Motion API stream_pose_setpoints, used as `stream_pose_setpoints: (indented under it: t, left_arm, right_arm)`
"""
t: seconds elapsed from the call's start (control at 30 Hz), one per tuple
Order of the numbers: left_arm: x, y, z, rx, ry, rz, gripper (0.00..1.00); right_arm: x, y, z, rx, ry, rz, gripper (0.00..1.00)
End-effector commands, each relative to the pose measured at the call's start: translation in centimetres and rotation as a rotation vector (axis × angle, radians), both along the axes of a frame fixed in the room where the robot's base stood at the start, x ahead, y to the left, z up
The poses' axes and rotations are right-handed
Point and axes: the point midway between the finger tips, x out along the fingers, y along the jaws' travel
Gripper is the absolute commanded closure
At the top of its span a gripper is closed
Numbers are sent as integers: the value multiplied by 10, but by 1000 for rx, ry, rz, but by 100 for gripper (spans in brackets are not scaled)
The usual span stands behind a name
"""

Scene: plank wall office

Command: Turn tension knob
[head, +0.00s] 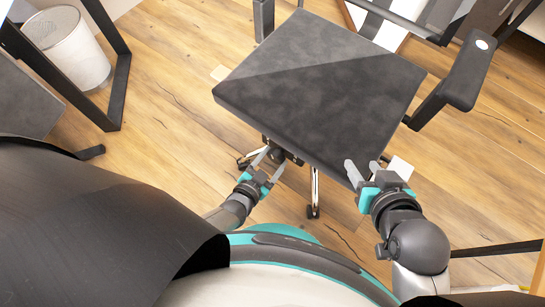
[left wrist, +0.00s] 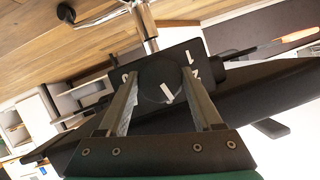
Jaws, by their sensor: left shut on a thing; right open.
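The office chair's dark grey seat (head: 320,80) fills the upper middle of the head view. The tension knob (left wrist: 158,80) is a round black dial with a white line, under the seat in the left wrist view. White marks sit around it on a black housing (left wrist: 192,52). My left gripper (head: 272,160) reaches under the seat's front edge. In the left wrist view its two fingers are on either side of the knob, shut on it. My right gripper (head: 364,172) is open and empty near the seat's front right corner.
A black armrest (head: 468,75) stands right of the seat. Chrome chair legs (head: 315,190) with casters are below it. A white bin (head: 72,48) and a black metal frame (head: 118,80) stand at upper left. Wooden floor (head: 180,120) is clear left of the chair.

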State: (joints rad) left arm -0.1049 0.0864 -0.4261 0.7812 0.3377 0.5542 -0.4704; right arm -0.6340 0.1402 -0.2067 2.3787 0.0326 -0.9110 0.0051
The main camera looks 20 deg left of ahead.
Motion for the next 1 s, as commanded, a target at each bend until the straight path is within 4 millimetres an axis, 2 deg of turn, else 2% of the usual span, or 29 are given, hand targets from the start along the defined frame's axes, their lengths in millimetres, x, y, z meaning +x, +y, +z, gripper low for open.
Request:
stream_pose_setpoints:
  t: [0.4,1.0]
  left_arm:
    - [-1,-1,-1,205,-71,0,89]
    - [0,-1,-1,242,-85,-3,89]
  right_arm:
    - [4,7,0,26,-49,6,50]
    - [5,9,1,36,-67,7,50]
